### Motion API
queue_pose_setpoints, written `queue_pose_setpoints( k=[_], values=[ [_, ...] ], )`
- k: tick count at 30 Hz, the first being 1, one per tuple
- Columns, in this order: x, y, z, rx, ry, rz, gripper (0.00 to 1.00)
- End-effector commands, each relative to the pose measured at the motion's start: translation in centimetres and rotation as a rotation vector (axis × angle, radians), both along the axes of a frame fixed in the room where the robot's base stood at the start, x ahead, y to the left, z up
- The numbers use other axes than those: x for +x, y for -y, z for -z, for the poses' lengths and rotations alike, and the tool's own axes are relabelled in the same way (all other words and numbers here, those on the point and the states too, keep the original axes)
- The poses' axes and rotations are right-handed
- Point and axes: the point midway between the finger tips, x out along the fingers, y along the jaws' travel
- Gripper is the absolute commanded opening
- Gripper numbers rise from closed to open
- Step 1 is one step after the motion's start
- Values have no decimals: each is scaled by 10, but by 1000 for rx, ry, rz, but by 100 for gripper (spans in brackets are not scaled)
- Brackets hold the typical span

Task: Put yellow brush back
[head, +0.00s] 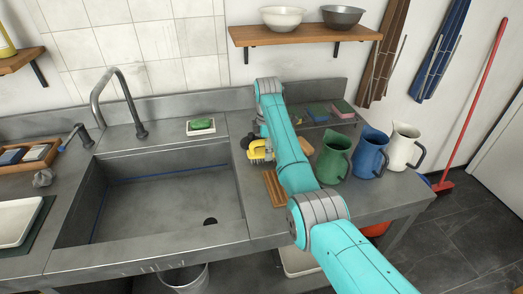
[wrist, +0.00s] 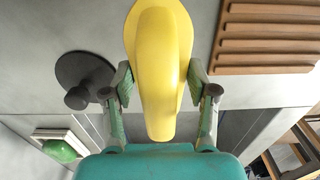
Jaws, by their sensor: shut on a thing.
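The yellow brush (head: 260,148) is over the counter right of the sink, with pale bristles below its yellow back. The wrist view shows its smooth yellow back (wrist: 160,50) from close up. My gripper (wrist: 160,88) is shut on it, one finger on each side. In the head view my arm partly hides the gripper and brush, and I cannot tell whether the bristles touch the counter. A slatted wooden rack (head: 273,188) lies on the counter in front of the brush; it also shows at the upper right of the wrist view (wrist: 265,42).
A dark round plug-like piece with a knob (wrist: 85,78) lies beside the brush. Green soap (head: 201,124) sits on a white dish by the sink (head: 150,190). Green (head: 333,160), blue (head: 370,155) and white (head: 402,148) jugs stand right of my arm. Colored sponges (head: 341,108) lie behind.

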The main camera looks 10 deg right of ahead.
Motion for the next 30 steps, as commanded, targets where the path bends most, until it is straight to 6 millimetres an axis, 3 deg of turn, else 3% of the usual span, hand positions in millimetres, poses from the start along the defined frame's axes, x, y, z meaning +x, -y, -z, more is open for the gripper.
queue_pose_setpoints(
  k=[12,13,15,16,26,30],
  values=[
    [0,3,8,0,2,0,20],
    [0,3,8,0,2,0,63],
    [0,3,7,0,2,0,80],
    [0,3,7,0,2,0,83],
    [0,3,6,0,2,0,83],
    [1,-2,-5,0,3,0,83]
  ],
)
